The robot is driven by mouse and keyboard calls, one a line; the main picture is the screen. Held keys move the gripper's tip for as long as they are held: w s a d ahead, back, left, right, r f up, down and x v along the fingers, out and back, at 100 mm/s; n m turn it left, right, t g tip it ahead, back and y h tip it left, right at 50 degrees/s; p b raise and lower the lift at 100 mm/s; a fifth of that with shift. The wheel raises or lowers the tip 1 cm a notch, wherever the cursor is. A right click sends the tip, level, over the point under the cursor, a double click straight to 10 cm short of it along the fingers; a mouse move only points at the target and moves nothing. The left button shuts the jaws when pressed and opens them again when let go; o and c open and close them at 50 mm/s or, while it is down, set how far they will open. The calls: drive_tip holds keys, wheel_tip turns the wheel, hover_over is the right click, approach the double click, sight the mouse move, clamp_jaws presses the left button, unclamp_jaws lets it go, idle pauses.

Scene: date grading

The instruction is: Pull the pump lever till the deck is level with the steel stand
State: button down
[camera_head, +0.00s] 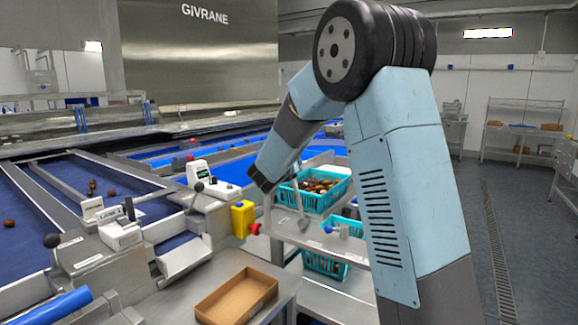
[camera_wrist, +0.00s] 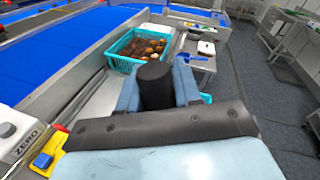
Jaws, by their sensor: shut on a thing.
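In the wrist view my gripper (camera_wrist: 156,92) has its two blue-grey fingers on either side of a black cylindrical grip (camera_wrist: 155,78), which looks like the pump lever's handle. The gripper is shut on it. In the head view my arm reaches down beside the crates, and the fingers cannot be made out. A thin grey bar beside the wrist may be part of the lever. A steel deck (camera_head: 335,243) lies below the arm, near a teal crate of dates (camera_head: 325,197). I cannot tell for sure which surface is the steel stand, nor whether the heights match.
Another teal crate (camera_head: 325,265) sits lower down. A yellow box (camera_head: 243,219) with a red knob is close left of the wrist. A cardboard tray (camera_head: 237,297) rests on a steel surface at the front. Blue conveyor lanes fill the left; open floor (camera_head: 515,215) lies right.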

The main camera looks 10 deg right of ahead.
drive_tip(key=shift+s+d+r+m, duration=0.2)
drive_tip(key=shift+s+d+m, duration=0.3)
drive_tip(key=shift+s+d, duration=0.2)
drive_tip(key=shift+s+d+r+m, duration=0.15)
drive_tip(key=shift+s+d+m, duration=0.35)
drive_tip(key=shift+s+d, duration=0.2)
drive_tip(key=shift+s+d+m+t, duration=0.5)
drive_tip(key=shift+s+d+m, duration=0.5)
drive_tip(key=shift+s+d, duration=0.35)
drive_tip(key=shift+a, duration=0.1)
